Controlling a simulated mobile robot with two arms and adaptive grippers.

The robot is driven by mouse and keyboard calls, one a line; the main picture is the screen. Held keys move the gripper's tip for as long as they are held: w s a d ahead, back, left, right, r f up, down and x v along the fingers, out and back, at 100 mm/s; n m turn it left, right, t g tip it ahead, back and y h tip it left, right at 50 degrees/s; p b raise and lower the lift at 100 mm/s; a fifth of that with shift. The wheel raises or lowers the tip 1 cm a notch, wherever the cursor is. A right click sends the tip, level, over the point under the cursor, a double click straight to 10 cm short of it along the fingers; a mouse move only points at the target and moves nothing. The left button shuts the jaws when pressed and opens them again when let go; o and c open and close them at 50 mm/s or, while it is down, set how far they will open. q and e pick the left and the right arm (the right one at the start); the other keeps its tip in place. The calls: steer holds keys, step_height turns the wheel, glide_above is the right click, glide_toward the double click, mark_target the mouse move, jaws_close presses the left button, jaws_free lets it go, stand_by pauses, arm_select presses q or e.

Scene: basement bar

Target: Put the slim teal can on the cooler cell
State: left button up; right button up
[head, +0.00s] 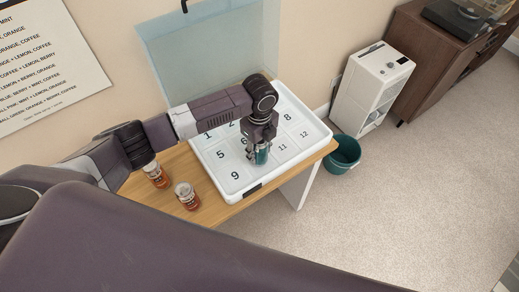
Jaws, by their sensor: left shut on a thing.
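My left gripper (260,150) points down over the white cooler (318,126) and is shut on the slim teal can (262,157). The can is upright between the fingers, and only its lower part shows. It is over the middle of the cooler's numbered cells, just right of the number 6 and above the row with 9, 11 and 12. I cannot tell whether its base touches the cooler floor. My arm and gripper hide some cell numbers. My right gripper is not in view.
Two orange-red cans, one left (155,174) and one right (187,196), stand on the wooden table (225,214) left of the cooler. The raised clear lid (210,50) is behind. A teal bucket (344,155) and a white cabinet (368,88) stand on the floor to the right.

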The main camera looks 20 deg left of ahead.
arm_select(q)
steer(key=o, duration=1.4)
steer(key=shift+f, duration=0.1)
steer(key=shift+r, duration=0.25)
step_height(320, 180, up, 12)
steer(key=shift+f+b, duration=0.1)
steer(key=shift+b, duration=0.6)
